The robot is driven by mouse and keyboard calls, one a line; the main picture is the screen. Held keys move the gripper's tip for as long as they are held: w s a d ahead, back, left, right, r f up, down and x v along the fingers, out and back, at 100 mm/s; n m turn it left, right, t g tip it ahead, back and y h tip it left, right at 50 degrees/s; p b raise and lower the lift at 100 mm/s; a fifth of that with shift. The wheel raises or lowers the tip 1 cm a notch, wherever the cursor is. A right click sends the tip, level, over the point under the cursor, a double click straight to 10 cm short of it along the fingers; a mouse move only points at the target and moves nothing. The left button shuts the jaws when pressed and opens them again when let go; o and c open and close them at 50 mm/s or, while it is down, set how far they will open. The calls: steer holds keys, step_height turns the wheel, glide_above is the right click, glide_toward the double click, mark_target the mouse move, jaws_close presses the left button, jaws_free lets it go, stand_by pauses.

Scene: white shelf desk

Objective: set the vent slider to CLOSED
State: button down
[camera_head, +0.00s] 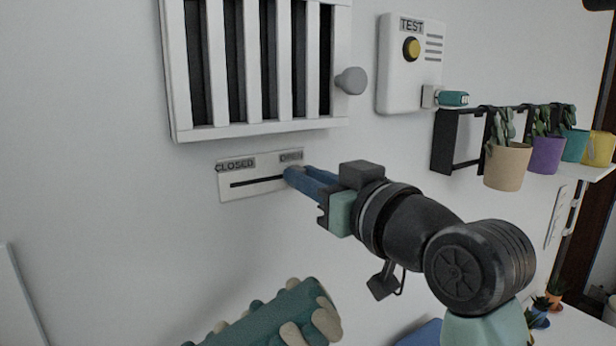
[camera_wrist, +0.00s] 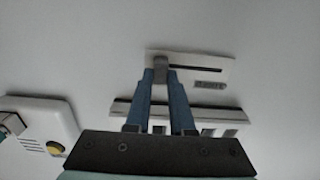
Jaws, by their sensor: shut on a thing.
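The vent slider plate (camera_head: 225,187) is a white label on the wall below the vent. It has a dark horizontal slot, with CLOSED at the left and OPEN at the right. My gripper (camera_head: 290,176) is at the OPEN end, and its blue fingers hide the knob in the head view. In the wrist view the plate (camera_wrist: 215,66) shows upside down. There the fingers of my gripper (camera_wrist: 161,72) are shut on the grey slider knob (camera_wrist: 161,64), at the slot's OPEN end. The slatted vent (camera_head: 253,129) is above the plate.
A grey round knob (camera_head: 351,81) sticks out at the vent's right edge. A white TEST box (camera_head: 396,76) with a yellow button is right of it. A green cactus-like object (camera_head: 268,318) is below. The wall left of the plate is clear.

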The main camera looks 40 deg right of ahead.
mark_target(232, 180)
steer(key=shift+a, duration=0.1)
stand_by(0.8)
steer(key=a, duration=0.8)
steer(key=shift+w+a+b, duration=0.3)
steer(key=shift+a+b, duration=0.05)
steer(key=shift+a, duration=0.05)
steer(key=shift+d, duration=0.5)
steer(key=shift+a, duration=0.2)
steer(key=c, duration=1.1)
jaws_free()
steer(key=shift+a, duration=0.15)
steer(key=shift+o, duration=1.7)
